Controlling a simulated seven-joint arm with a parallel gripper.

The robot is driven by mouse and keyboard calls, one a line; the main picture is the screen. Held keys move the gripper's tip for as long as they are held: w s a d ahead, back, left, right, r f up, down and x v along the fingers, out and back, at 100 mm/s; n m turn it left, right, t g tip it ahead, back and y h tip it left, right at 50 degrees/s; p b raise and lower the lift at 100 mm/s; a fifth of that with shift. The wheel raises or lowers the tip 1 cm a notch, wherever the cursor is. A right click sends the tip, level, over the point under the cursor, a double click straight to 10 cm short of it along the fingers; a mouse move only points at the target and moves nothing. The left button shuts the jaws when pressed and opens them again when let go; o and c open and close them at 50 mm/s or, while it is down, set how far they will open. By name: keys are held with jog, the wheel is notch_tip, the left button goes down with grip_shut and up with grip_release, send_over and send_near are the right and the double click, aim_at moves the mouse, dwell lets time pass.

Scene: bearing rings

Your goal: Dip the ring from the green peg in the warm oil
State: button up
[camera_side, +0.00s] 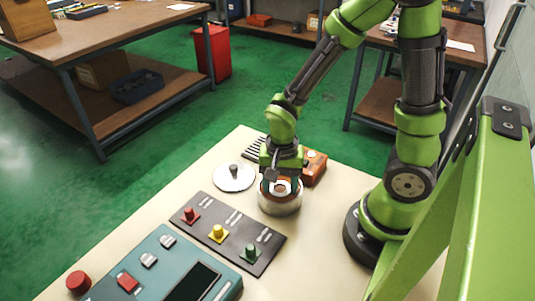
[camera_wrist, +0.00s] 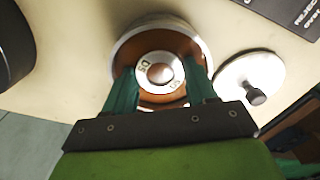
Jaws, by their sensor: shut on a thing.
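My gripper (camera_side: 281,180) points down into the mouth of a round metal pot (camera_side: 280,207). In the wrist view, my gripper (camera_wrist: 161,70) has its two green fingers closed on either side of a silver ring (camera_wrist: 178,73) with dark markings. The ring is inside the outline of the pot (camera_wrist: 203,50), over brown oil (camera_wrist: 150,42). I cannot tell whether the ring touches the oil or is just above it. The green peg (camera_side: 250,251) stands bare at the near end of a dark board (camera_side: 233,242).
The yellow peg (camera_side: 217,232) and red peg (camera_side: 190,215) share the board. A round lid (camera_side: 228,183) with a knob lies left of the pot. An orange-brown box (camera_side: 316,168) stands close behind the pot. A teal panel (camera_side: 150,270) is at the near left.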

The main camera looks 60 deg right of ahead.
jog(key=shift+f, duration=0.75)
dwell(1.1)
jog(key=shift+r, duration=0.1)
dwell(2.6)
jog(key=shift+r, duration=3)
jog(key=shift+r, duration=0.1)
